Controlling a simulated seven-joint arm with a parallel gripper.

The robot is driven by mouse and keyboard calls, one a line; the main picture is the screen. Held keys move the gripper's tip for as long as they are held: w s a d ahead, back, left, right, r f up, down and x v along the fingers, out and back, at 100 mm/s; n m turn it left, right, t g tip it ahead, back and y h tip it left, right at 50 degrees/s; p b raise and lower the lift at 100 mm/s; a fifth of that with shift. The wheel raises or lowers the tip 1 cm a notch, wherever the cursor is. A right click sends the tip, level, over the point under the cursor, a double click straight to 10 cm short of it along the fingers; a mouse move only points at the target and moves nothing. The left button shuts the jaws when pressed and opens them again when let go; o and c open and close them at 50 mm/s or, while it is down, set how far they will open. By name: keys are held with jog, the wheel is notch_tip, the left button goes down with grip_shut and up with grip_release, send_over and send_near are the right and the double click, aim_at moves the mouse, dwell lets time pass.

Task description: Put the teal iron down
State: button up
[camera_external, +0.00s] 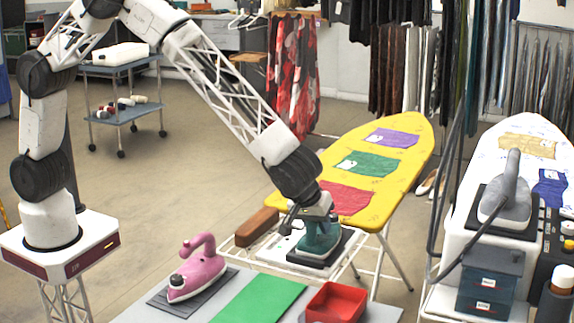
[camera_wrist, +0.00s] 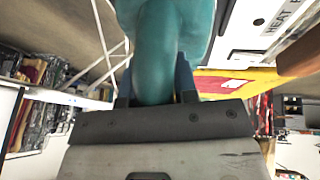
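The teal iron (camera_external: 320,240) is upright over a dark rest pad (camera_external: 338,252) at the end of the yellow ironing board. I cannot tell whether its sole touches the pad. My gripper (camera_external: 312,212) comes down on it from above. In the wrist view, the teal iron's handle (camera_wrist: 160,50) fills the space between the two fingers of my gripper (camera_wrist: 155,85), which appear shut on it. The fingertips and the iron's underside are hidden there.
The yellow board (camera_external: 400,155) bears purple, green and red cloths. A brown block (camera_external: 257,226) lies left of the iron. A pink iron (camera_external: 197,270), green mat (camera_external: 262,305) and red tray (camera_external: 336,303) are in front. A grey iron (camera_external: 508,195) stands at right with a hose.

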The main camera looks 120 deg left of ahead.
jog(key=o, duration=0.5)
jog(key=shift+c, duration=0.2)
jog(key=v, duration=1.2)
jog(key=shift+r, duration=0.15)
dwell(0.5)
